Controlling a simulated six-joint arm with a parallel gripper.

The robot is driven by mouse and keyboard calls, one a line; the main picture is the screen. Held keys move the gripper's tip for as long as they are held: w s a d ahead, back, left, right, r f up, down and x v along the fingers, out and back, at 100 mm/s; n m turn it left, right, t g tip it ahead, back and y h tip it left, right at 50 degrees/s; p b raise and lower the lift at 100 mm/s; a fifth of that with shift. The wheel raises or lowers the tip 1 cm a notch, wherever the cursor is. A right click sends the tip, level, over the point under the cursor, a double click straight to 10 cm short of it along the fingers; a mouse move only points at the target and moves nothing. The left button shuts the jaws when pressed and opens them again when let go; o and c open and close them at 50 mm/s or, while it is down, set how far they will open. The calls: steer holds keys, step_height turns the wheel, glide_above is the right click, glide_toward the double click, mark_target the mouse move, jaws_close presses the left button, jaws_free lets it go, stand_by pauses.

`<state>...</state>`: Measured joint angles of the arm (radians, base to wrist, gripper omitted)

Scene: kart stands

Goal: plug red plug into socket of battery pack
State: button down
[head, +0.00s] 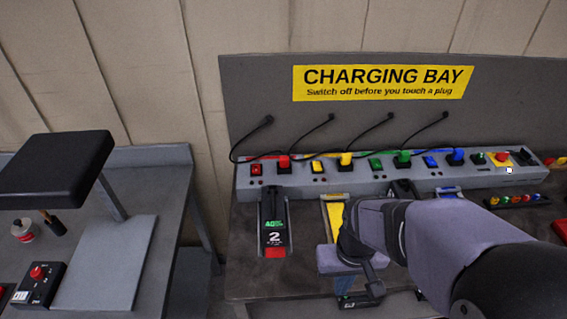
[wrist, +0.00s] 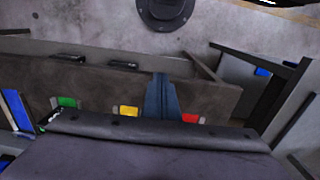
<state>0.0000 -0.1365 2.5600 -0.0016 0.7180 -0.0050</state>
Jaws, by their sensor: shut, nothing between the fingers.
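The red plug (head: 283,162) sits on the grey charging strip, beside a red switch, with a black cord arching to it from the back panel. A black battery pack (head: 271,218) marked 2, with a green label, lies in front of it on the bench. My gripper (head: 347,284) is to the right of this pack, low over the front of the bench, apart from plug and pack. In the wrist view my blue fingers (wrist: 160,84) are together and empty. The pack's socket is too small to make out.
The strip (head: 300,182) also carries yellow, green and blue plugs and a red stop button (head: 502,156). An empty yellow-marked bay (head: 335,213) lies right of the pack. My arm covers the bench's right middle. A side table (head: 105,265) with a black box stands left.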

steer(key=c, duration=1.3)
jaws_free()
steer(key=shift+c, duration=0.2)
steer(key=t+b, duration=0.6)
steer(key=t, duration=0.7)
glide_toward(284, 161)
steer(key=x, duration=0.3)
steer(key=shift+a+f, duration=0.1)
steer(key=shift+f, duration=0.3)
steer(key=shift+w+r+t, duration=0.2)
steer(key=shift+w+t, duration=0.1)
steer(key=shift+w, duration=0.2)
steer(key=shift+p+x, duration=1.1)
steer(key=shift+x, duration=0.8)
steer(key=shift+p+x, duration=0.75)
steer(key=shift+x, duration=1)
